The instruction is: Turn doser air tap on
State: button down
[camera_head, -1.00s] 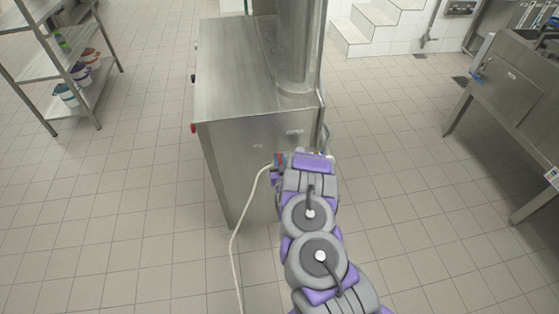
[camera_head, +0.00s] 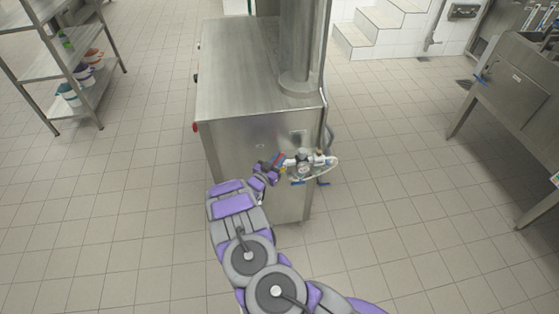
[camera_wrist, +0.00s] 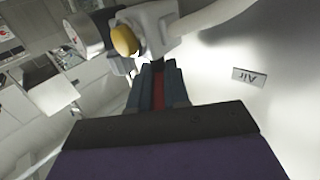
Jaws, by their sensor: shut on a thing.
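The doser air fitting (camera_head: 304,166) is a white and grey assembly with a round gauge on the near face of the steel cabinet (camera_head: 254,70). My gripper (camera_head: 277,161) is at its left side, shut on the red tap handle. In the wrist view my gripper's dark fingers (camera_wrist: 158,88) have the red handle (camera_wrist: 158,92) between them, mostly hidden by them. A yellow knob (camera_wrist: 125,40) and the white fitting body (camera_wrist: 157,25) lie just beyond. An upside-down "Air" label (camera_wrist: 249,77) is on the steel panel. The exact angle of the handle is unclear.
Blue handles (camera_head: 298,183) hang below the fitting. A white hose (camera_head: 333,168) loops at its right. A shelf rack (camera_head: 65,62) with tubs stands at the far left, a steel sink unit (camera_head: 515,85) at the right. The tiled floor around the cabinet is open.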

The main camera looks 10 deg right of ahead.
jog(key=shift+w+a+m+g+h, duration=0.1)
jog(key=shift+w+m+g+h, duration=0.05)
jog(key=shift+m+g+h, duration=0.6)
jog(key=shift+w+a+m+g+h, duration=0.15)
jog(key=shift+m+g+h, duration=0.4)
jog(key=shift+g, duration=0.35)
jog(key=shift+w+a+m+g+h, duration=0.1)
jog(key=shift+m+g+h, duration=0.55)
jog(key=shift+g, duration=0.2)
jog(key=shift+w+r+m+g+h, duration=0.15)
jog(key=shift+r+m+g+h, duration=0.1)
jog(key=shift+m+g, duration=0.4)
jog(key=c, duration=1.1)
grip_release()
jog(key=shift+f, duration=0.1)
jog(key=shift+s+f, duration=0.1)
jog(key=shift+s, duration=0.15)
